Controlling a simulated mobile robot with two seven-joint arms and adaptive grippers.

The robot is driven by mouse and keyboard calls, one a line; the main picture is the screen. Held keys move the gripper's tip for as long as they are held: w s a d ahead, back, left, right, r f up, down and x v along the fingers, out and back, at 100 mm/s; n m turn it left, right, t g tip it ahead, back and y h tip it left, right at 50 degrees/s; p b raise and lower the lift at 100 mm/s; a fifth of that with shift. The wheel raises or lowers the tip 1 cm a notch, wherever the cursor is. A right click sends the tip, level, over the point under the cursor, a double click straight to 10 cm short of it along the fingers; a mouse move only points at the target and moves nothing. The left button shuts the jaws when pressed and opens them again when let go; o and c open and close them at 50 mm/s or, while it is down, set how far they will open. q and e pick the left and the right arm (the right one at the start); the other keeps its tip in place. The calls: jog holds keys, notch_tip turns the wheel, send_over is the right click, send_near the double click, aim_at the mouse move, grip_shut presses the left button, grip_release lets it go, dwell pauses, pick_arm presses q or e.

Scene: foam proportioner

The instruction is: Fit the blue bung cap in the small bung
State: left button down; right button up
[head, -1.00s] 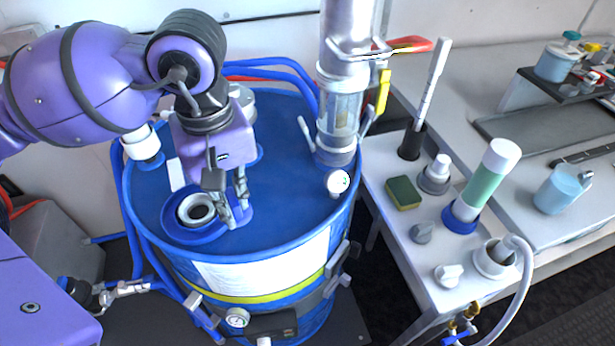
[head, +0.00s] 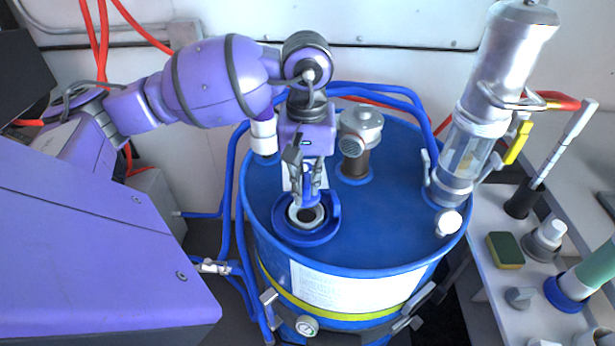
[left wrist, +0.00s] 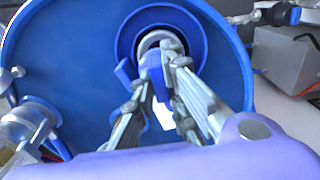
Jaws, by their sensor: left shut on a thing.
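The small bung (head: 306,214) appears as a pale ring with a dark opening, set in a round blue dish on the drum's top, near its left front edge. In the left wrist view the ring (left wrist: 160,38) is partly hidden by my fingers. My left gripper (head: 308,194) points down over the far side of the ring. Its fingers are closed on a small blue piece, the blue bung cap (left wrist: 154,68), which appears just in front of the ring. The gap between cap and ring cannot be judged. My right gripper is not in view.
The blue drum (head: 380,240) carries a grey-capped fitting (head: 361,135) behind the gripper and a tall metal cylinder (head: 500,75) at right. Blue hoses run around its left and back. A side bench holds a sponge (head: 505,251). The drum's middle top is clear.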

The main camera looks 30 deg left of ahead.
aim_at(306, 200)
pick_arm(q)
notch_tip(306, 200, down, 3)
jog(key=shift+s+a+f+b, duration=0.1)
jog(key=shift+b, duration=0.25)
jog(key=shift+f, duration=0.4)
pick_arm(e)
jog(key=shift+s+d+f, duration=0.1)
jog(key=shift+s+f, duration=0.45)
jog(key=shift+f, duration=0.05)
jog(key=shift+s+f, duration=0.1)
pick_arm(q)
jog(key=shift+b, duration=0.3)
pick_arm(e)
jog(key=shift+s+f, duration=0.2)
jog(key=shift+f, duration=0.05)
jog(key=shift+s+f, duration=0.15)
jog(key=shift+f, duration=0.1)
pick_arm(q)
jog(key=shift+f+b, duration=0.25)
jog(key=shift+b, duration=0.05)
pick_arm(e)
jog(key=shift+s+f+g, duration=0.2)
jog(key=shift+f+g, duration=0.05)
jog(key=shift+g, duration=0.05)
pick_arm(q)
jog(key=shift+f+b, duration=0.3)
jog(key=shift+f, duration=0.1)
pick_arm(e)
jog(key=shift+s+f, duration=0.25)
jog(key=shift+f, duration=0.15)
